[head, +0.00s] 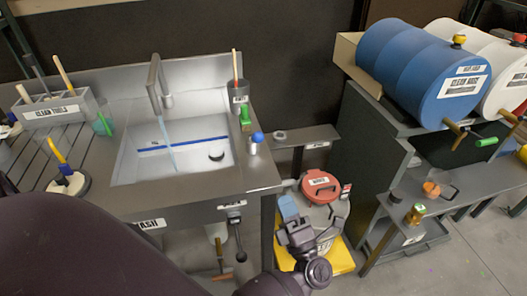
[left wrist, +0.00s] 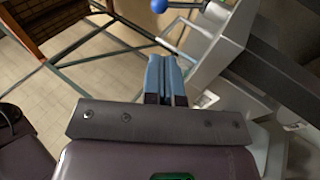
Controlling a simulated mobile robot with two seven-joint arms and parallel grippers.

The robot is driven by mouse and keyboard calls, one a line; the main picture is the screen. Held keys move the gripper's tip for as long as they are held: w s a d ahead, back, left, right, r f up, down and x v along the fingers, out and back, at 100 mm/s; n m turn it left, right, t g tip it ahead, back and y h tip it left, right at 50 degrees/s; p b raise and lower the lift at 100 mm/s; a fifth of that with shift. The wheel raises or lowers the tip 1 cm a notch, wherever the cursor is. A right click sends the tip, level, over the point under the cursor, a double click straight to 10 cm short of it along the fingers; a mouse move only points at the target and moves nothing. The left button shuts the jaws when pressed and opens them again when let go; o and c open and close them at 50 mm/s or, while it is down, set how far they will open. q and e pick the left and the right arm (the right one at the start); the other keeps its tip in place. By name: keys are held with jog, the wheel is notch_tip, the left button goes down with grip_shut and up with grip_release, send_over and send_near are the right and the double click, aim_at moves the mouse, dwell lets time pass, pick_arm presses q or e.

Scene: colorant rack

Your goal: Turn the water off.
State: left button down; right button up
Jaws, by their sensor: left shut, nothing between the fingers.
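The sink (head: 125,160) has a grey faucet (head: 153,85) with a thin stream of water (head: 168,145) falling into the basin. A lever with a blue ball knob (head: 257,137) stands on the sink's right rim, beside a green piece (head: 246,115). A lever with a black ball (head: 240,255) hangs under the sink's front edge. My left gripper (head: 288,207) is shut and empty, right of the sink's front corner and apart from the blue knob. Its blue fingers (left wrist: 165,78) are together in the left wrist view, where a blue ball (left wrist: 158,5) shows at the top edge.
A bin with a red lid (head: 320,185) stands behind my left gripper. A cup with a brush (head: 239,92) is on the right rim; a tool holder (head: 50,110) is at left. Blue and white drums (head: 425,65) lie on a rack at right. Floor is free at lower right.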

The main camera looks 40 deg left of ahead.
pick_arm(q)
jog(key=p, duration=0.2)
send_near(255, 137)
jog(key=w+a, duration=0.1)
jog(key=w+a+r, duration=0.1)
jog(key=w+a, duration=0.1)
jog(key=shift+w+r+p, duration=0.1)
jog(key=shift+r+p, duration=0.2)
jog(key=shift+p, duration=0.1)
jog(key=shift+x, duration=0.85)
jog(key=shift+f, duration=0.15)
